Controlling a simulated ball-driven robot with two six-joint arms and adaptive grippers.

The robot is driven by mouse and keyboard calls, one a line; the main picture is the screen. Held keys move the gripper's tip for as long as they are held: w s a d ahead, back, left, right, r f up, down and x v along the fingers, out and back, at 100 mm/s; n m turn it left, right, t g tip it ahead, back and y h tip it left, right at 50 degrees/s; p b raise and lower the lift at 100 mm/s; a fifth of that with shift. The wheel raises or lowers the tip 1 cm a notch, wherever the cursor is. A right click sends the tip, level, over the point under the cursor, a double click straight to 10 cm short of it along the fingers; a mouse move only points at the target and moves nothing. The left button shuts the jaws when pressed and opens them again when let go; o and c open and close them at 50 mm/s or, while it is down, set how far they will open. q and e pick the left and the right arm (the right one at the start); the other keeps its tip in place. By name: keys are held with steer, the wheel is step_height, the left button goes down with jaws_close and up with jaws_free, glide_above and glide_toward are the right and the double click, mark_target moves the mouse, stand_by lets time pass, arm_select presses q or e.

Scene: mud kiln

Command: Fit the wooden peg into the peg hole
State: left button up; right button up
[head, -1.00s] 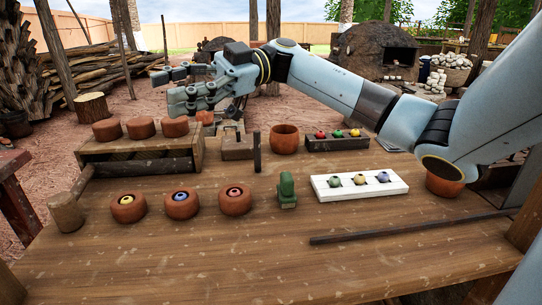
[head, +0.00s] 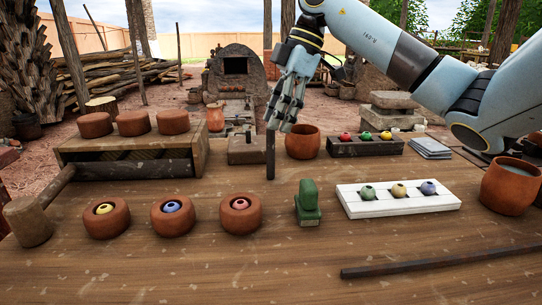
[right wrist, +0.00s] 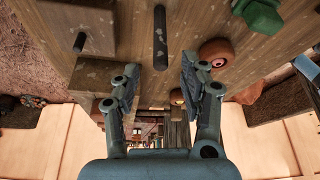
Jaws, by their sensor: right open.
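The dark wooden peg (head: 270,155) stands upright on the table near its back edge. In the right wrist view the peg (right wrist: 160,38) shows between and beyond my fingertips, touching neither as seen there. My right gripper (head: 284,122) points down, close above the peg's top in the head view. Its two fingers are apart and empty in the wrist view (right wrist: 160,68). A low wooden block (head: 247,152) sits just left of the peg. My left gripper is out of view.
A clay pot (head: 303,142) stands right of the peg. The front of the table is mostly clear.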

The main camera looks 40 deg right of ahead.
mark_target(271, 154)
steer(key=b+x, duration=0.1)
steer(key=x, duration=0.3)
steer(key=shift+f, duration=0.4)
steer(key=shift+r, duration=0.1)
steer(key=c, duration=0.9)
steer(key=shift+d, duration=0.1)
